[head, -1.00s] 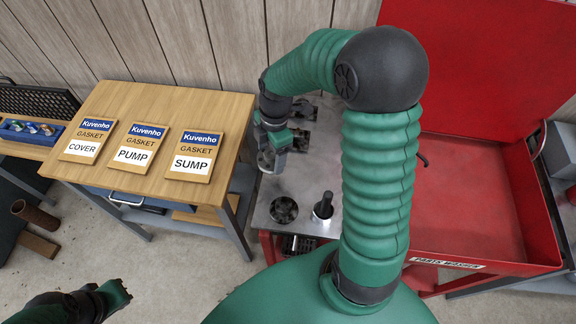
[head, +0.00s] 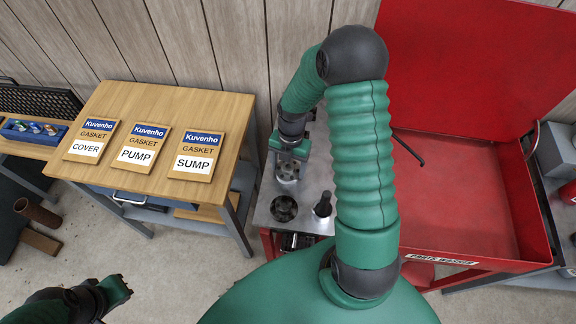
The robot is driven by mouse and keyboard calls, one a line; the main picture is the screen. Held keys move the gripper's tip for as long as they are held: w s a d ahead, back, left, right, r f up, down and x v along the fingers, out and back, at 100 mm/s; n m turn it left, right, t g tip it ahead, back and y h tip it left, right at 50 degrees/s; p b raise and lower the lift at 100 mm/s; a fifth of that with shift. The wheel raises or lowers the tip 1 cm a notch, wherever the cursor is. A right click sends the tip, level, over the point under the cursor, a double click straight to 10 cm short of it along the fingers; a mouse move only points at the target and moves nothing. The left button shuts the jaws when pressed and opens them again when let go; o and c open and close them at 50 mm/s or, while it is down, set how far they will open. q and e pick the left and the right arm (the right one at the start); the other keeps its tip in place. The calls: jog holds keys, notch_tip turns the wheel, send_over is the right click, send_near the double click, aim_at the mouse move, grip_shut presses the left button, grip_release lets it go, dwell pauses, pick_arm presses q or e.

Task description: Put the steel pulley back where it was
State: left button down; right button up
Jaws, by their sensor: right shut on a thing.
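The steel pulley (head: 287,173) is a small grey, shiny round part over the metal bench top (head: 262,219). My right gripper (head: 289,158) reaches down from above and is shut on the pulley, hiding part of it. I cannot tell whether the pulley touches the bench top. My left gripper (head: 120,289) is at the lower left above the floor, away from the bench. Its fingertips are too small and dark to read.
A dark round part (head: 284,208) and a dark upright cylinder (head: 323,204) stand in front of the pulley. The red parts washer (head: 460,200) is to the right. A wooden table (head: 235,110) with gasket packs (head: 197,156) is to the left.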

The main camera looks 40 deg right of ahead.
jog(key=shift+d+f, duration=0.2)
jog(key=shift+d, duration=0.2)
jog(key=o, duration=2)
jog(key=shift+d, duration=0.3)
jog(key=shift+a+r, duration=0.25)
jog(key=shift+a, duration=0.2)
notch_tip(320, 180, up, 11)
jog(key=d, duration=0.2)
jog(key=s+a+m+t, duration=0.1)
jog(key=a+m, duration=0.4)
jog(key=m, duration=0.2)
jog(key=s+a+m+t, duration=0.1)
jog(key=s+a+m, duration=0.1)
jog(key=a+m, duration=0.3)
jog(key=s+a+m+t+h, duration=0.1)
jog(key=a+m, duration=0.4)
jog(key=m, duration=0.6)
jog(key=shift+s+a+f+b, duration=0.15)
jog(key=shift+s+b, duration=0.2)
jog(key=shift+b, duration=0.05)
